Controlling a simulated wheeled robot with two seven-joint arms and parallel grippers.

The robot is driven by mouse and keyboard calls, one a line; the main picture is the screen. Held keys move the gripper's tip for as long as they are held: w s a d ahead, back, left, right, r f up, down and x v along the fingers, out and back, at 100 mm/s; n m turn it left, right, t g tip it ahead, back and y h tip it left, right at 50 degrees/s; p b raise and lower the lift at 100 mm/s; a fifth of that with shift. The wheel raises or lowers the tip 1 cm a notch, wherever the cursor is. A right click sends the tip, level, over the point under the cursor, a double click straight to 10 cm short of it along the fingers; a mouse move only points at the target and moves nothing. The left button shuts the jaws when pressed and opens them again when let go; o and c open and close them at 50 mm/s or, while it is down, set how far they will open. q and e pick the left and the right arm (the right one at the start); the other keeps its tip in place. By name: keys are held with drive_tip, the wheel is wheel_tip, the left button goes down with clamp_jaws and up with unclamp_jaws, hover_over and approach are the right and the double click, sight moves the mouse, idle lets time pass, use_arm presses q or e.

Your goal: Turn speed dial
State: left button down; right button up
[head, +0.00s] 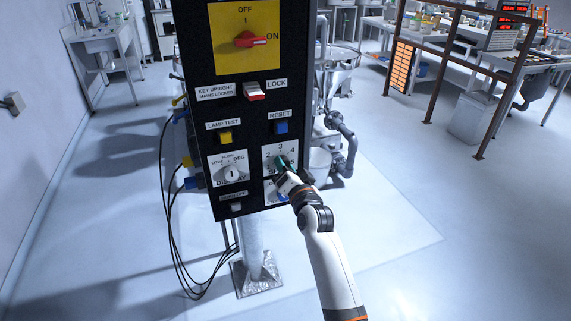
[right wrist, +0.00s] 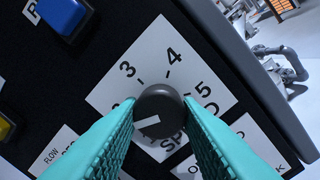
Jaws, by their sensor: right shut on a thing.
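The speed dial (right wrist: 158,106) is a dark round knob with a white pointer line, on a white plate (right wrist: 120,72) marked with numbers such as 3, 4 and 5. In the right wrist view its pointer aims to the lower left of the picture. My right gripper (right wrist: 157,118) has its two teal fingers on either side of the knob, shut on it. In the head view the right gripper (head: 282,162) covers most of the dial at the lower right of the black panel (head: 222,118). My left gripper is not in view.
Near the dial are a blue reset button (head: 281,128), a yellow lamp test button (head: 225,137) and a display selector knob (head: 232,173). Above are a lock switch (head: 254,91) and a red main switch (head: 249,40). Black cables (head: 170,240) hang at the panel's left. Open floor lies right.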

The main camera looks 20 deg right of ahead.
drive_tip(key=shift+m, duration=0.6)
drive_tip(key=o, duration=1)
drive_tip(key=shift+c, duration=0.2)
drive_tip(key=shift+s, duration=0.1)
drive_tip(key=s+b, duration=0.1)
drive_tip(key=s, duration=1)
drive_tip(key=shift+s+d+f, duration=0.15)
drive_tip(key=shift+s+d, duration=0.15)
drive_tip(key=shift+s, duration=0.1)
